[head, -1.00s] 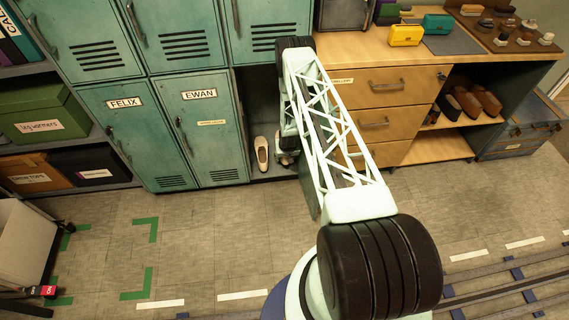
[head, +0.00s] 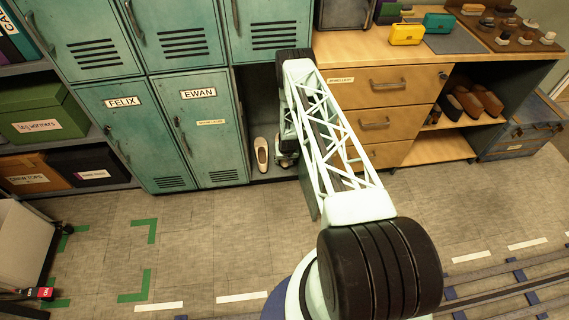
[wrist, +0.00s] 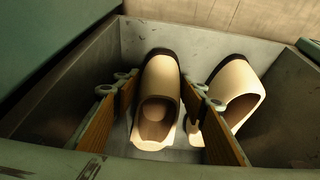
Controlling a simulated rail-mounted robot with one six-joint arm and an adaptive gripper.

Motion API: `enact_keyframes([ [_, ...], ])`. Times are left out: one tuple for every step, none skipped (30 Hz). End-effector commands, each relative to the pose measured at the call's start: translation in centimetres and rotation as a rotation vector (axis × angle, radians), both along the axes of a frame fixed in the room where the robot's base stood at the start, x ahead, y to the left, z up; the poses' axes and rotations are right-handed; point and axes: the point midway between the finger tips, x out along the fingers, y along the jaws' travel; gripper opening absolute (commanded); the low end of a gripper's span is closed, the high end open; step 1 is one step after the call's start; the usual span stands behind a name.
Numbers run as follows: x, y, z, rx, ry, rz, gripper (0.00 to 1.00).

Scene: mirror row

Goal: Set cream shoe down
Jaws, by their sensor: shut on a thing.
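In the wrist view a cream shoe (wrist: 158,82) with a dark sole edge sits between the two wood-faced fingers of my gripper (wrist: 160,92), which is shut on its sides. A second cream shoe (wrist: 238,92) lies just right of the right finger, tilted. Both are inside a grey-walled locker compartment (wrist: 268,50). In the head view one cream shoe (head: 261,153) shows on the floor of the open compartment, left of my gripper (head: 286,158). My arm hides most of the gripper and the right part of the compartment. Whether the held shoe touches the floor is unclear.
Shut green lockers (head: 160,130) stand left of the compartment and above it. A wooden drawer unit (head: 385,122) stands to the right, with bags and shoes on and in it. In the wrist view a green front edge (wrist: 150,168) crosses the bottom. The room floor is mostly clear.

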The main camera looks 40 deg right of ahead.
Motion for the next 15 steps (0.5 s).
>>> enact_keyframes([
  [0.0, 0.0, -0.8, 0.000, 0.000, 0.000, 0.24],
  [0.0, 0.0, -1.2, 0.000, 0.000, 0.000, 0.24],
  [0.0, 0.0, -1.6, 0.000, 0.000, 0.000, 0.24],
  [0.0, 0.0, -2.0, 0.000, 0.000, 0.000, 0.24],
  [0.0, 0.0, -2.3, 0.000, 0.000, 0.000, 0.24],
  [0.1, -0.1, -2.4, -0.001, -0.002, 0.000, 0.24],
  [0.2, -0.2, -2.5, -0.001, -0.002, 0.000, 0.24],
  [0.3, -0.2, -2.6, -0.001, -0.002, 0.000, 0.24],
  [0.4, -0.2, -2.7, -0.001, -0.002, 0.000, 0.24],
  [0.4, -0.2, -2.8, -0.001, -0.002, 0.000, 0.24],
  [0.4, -0.3, -2.8, -0.001, -0.002, 0.000, 0.24],
  [0.4, -0.3, -2.8, -0.001, -0.002, 0.000, 0.24],
  [0.4, -0.3, -2.9, -0.001, -0.001, 0.000, 0.24],
  [0.4, -0.2, -2.8, -0.001, -0.001, 0.000, 0.24],
  [0.4, -0.2, -2.8, -0.001, -0.001, 0.000, 0.24],
])
